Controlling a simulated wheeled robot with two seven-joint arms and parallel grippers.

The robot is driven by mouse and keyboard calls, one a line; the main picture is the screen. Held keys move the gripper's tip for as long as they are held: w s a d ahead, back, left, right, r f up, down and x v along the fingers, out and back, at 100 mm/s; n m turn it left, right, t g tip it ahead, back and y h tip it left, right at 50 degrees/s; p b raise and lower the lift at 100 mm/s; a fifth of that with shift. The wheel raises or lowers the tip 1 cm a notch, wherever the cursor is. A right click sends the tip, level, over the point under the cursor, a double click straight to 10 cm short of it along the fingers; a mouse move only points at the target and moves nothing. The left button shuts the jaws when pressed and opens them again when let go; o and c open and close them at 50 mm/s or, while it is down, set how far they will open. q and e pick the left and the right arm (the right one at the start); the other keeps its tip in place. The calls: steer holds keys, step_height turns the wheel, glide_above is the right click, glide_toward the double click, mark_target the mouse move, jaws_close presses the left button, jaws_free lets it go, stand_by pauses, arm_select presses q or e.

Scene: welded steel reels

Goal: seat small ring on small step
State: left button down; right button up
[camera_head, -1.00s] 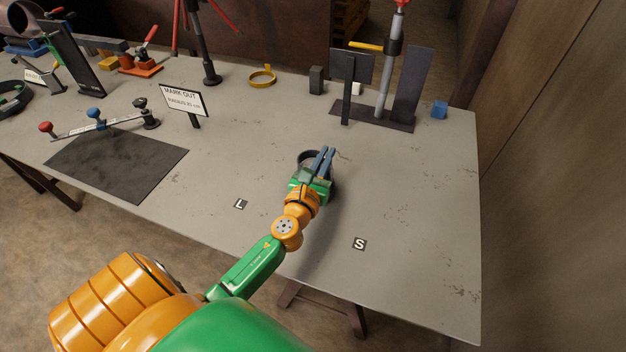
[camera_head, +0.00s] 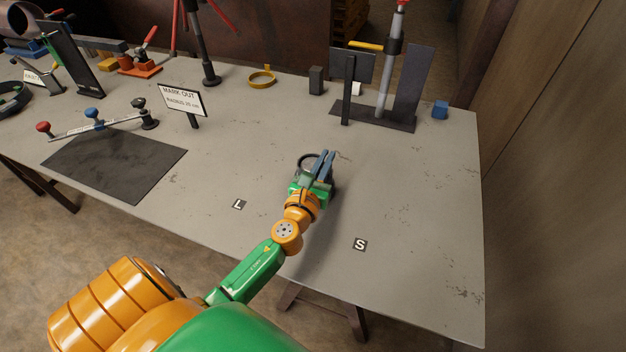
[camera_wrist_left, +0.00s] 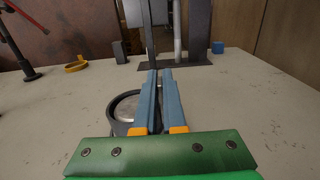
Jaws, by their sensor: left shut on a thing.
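My left gripper (camera_head: 327,157) reaches over the middle of the table. Its two blue fingers are close together, shut on the wall of a dark ring (camera_head: 304,158). In the left wrist view the fingers (camera_wrist_left: 161,78) lie along the right side of this ring (camera_wrist_left: 113,113), with a light grey round area (camera_wrist_left: 127,107) inside it. I cannot tell whether that area is a step's top or the bare table. The fingers and gripper body hide the ring's right and near parts, so its seating is unclear. My right gripper is not in view.
Labels L (camera_head: 239,204) and S (camera_head: 360,244) lie on the table (camera_head: 420,210). A yellow ring (camera_head: 262,78), a dark block (camera_head: 317,80), a post stand (camera_head: 372,117) and a blue cube (camera_head: 440,110) stand behind. A mark-out sign (camera_head: 183,101) and dark mat (camera_head: 115,165) are left. The right side is clear.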

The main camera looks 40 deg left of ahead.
arm_select(q)
steer(key=shift+f+b, duration=0.4)
steer(key=shift+f, duration=0.05)
stand_by(0.5)
steer(key=shift+a, duration=0.1)
stand_by(0.4)
steer(key=c, duration=0.9)
jaws_free()
steer(key=shift+a, duration=0.4)
steer(key=shift+d, duration=0.1)
steer(key=shift+d, duration=0.15)
steer(key=o, duration=0.8)
steer(key=shift+o, duration=0.5)
